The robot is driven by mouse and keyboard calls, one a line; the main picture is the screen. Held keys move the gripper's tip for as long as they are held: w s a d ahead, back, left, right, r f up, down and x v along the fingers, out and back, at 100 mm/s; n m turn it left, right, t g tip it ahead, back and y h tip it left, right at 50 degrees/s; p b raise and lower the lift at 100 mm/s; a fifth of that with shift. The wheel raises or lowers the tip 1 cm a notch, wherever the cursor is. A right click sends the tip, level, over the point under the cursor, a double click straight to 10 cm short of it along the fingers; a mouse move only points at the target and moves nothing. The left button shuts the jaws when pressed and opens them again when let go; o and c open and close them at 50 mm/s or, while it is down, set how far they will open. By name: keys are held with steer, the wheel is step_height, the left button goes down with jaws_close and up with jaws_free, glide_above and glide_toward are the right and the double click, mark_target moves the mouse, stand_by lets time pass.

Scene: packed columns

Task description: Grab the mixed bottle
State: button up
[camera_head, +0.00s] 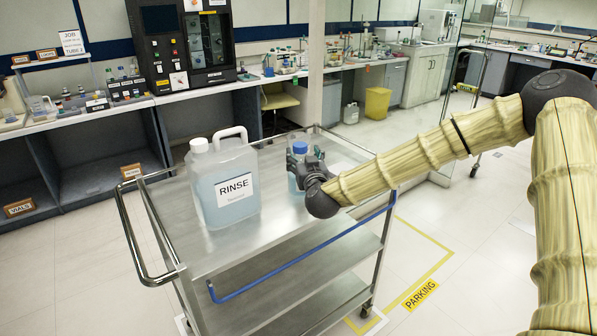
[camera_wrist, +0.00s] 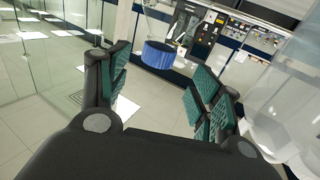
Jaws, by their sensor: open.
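A small clear bottle with a blue cap (camera_head: 299,147) stands on the steel cart (camera_head: 275,245), right of the big jug. My gripper (camera_head: 305,164) is at the bottle and partly covers it. In the wrist view the blue cap (camera_wrist: 158,55) shows between and beyond my two green-padded fingers, with clear body above it in the picture. My gripper (camera_wrist: 157,85) is open, with a gap between each finger and the cap. Whether any finger touches the bottle is hard to tell in the head view. The bottle's label is not visible.
A large translucent jug labelled RINSE (camera_head: 225,185) stands close left of the bottle; it fills the right edge of the wrist view (camera_wrist: 285,95). The cart has a blue front rail (camera_head: 290,258) and a metal handle. The cart top's front is clear.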

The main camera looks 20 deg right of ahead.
mark_target(302, 150)
steer(key=shift+w+d+f, duration=0.1)
steer(key=shift+w, duration=0.5)
steer(key=shift+w+d+f, duration=0.1)
steer(key=shift+w, duration=0.45)
steer(key=shift+w+r+p, duration=0.2)
steer(key=shift+w+p, duration=0.15)
steer(key=shift+p, duration=0.05)
steer(key=shift+w+d+f+p, duration=0.2)
steer(key=shift+w+p, duration=0.15)
steer(key=shift+w, duration=0.75)
steer(key=shift+w+d+f+p, duration=0.15)
steer(key=shift+w+p, duration=0.2)
steer(key=shift+w, duration=0.7)
steer(key=shift+r, duration=0.1)
steer(key=shift+c, duration=0.4)
jaws_close()
steer(key=shift+r, duration=0.1)
